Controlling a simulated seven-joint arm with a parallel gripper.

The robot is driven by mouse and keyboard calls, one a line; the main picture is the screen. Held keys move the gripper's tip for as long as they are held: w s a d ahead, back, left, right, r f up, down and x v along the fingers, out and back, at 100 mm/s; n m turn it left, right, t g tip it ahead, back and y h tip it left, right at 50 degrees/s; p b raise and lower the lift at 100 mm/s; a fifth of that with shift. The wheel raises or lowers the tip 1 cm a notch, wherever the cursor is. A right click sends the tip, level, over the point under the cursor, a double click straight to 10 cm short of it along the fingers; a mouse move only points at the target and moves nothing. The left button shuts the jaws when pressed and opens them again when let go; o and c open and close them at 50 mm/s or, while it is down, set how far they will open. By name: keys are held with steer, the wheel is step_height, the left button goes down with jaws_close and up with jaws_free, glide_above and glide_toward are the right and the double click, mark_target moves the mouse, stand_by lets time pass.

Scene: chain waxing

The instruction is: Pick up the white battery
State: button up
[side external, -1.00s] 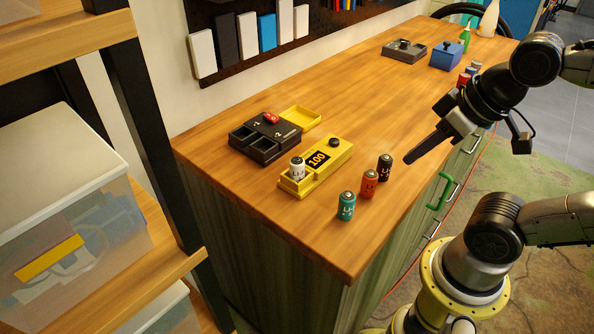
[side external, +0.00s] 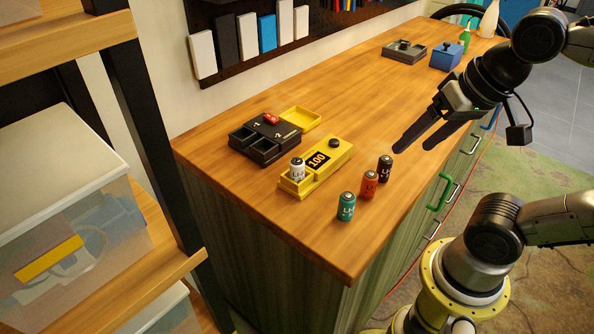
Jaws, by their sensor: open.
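The white battery (side external: 297,170) stands upright in the open front compartment of the yellow tester (side external: 325,163), which has a dark display reading 100. My gripper (side external: 411,148) is open and empty, to the right of the tester and above the counter's right side. Its two dark fingers point down and left, apart from the white battery. The lower part of the white battery is hidden by the compartment wall.
A blue box (side external: 446,56) and grey tray (side external: 404,50) stand at the far end. The middle of the counter (side external: 370,95) is clear.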

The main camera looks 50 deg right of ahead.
steer(key=w+r+m+g, duration=0.1)
steer(key=w+r+m, duration=0.4)
steer(key=w+m, duration=0.15)
steer(key=m+g, duration=0.4)
steer(key=m, duration=0.2)
glide_above(297, 161)
step_height(297, 161, down, 11)
steer(key=shift+s+r, duration=0.1)
steer(key=shift+s, duration=0.05)
steer(key=shift+f, duration=3.05)
jaws_close()
